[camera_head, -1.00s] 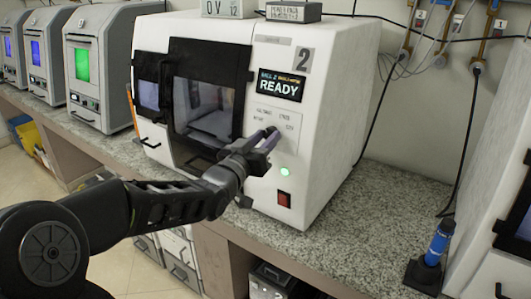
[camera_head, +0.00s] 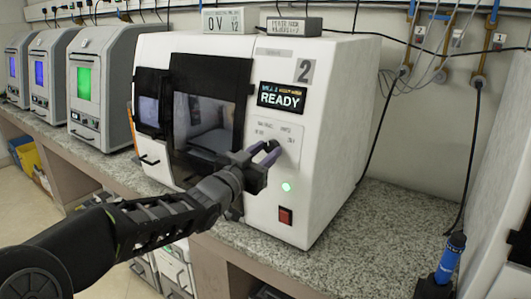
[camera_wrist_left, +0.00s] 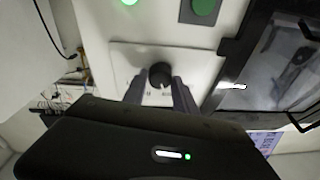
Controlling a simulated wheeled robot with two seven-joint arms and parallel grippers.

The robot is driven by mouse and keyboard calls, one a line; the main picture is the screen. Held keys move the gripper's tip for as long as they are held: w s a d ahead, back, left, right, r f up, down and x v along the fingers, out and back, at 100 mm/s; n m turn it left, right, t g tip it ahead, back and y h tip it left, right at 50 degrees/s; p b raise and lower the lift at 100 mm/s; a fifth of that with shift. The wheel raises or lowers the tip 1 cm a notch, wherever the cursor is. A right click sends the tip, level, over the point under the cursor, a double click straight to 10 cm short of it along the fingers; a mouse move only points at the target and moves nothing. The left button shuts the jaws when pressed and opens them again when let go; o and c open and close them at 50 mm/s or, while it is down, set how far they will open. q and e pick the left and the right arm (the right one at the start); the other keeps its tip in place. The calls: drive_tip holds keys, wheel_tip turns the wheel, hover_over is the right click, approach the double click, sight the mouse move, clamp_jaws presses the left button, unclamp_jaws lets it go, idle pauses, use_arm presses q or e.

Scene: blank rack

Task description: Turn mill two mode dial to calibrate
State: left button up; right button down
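Mill two is the white machine (camera_head: 325,140) with a "2" label and a READY screen (camera_head: 282,96). Its mode dial (camera_wrist_left: 160,74) is a round black knob on a pale plate (camera_wrist_left: 120,58), close ahead in the left wrist view. In the head view the small printing around the dial is too small to read. My left gripper (camera_head: 265,152) is at the dial. In the left wrist view the fingers (camera_wrist_left: 158,92) are apart, one on each side of the dial's near edge, with gaps visible. The dial's pointer setting cannot be made out. My right gripper is not in view.
A green light (camera_head: 287,187) and a red switch (camera_head: 285,215) sit below the dial. The mill's dark-framed door (camera_head: 207,115) is left of my gripper. A blue-handled tool (camera_head: 450,258) stands on the counter at right. The speckled counter (camera_head: 390,225) between is clear.

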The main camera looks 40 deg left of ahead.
use_arm(q)
drive_tip(key=o, duration=0.4)
drive_tip(key=s, duration=0.7)
drive_tip(key=shift+s+d+f, duration=0.3)
drive_tip(key=shift+s+f, duration=0.05)
idle(0.4)
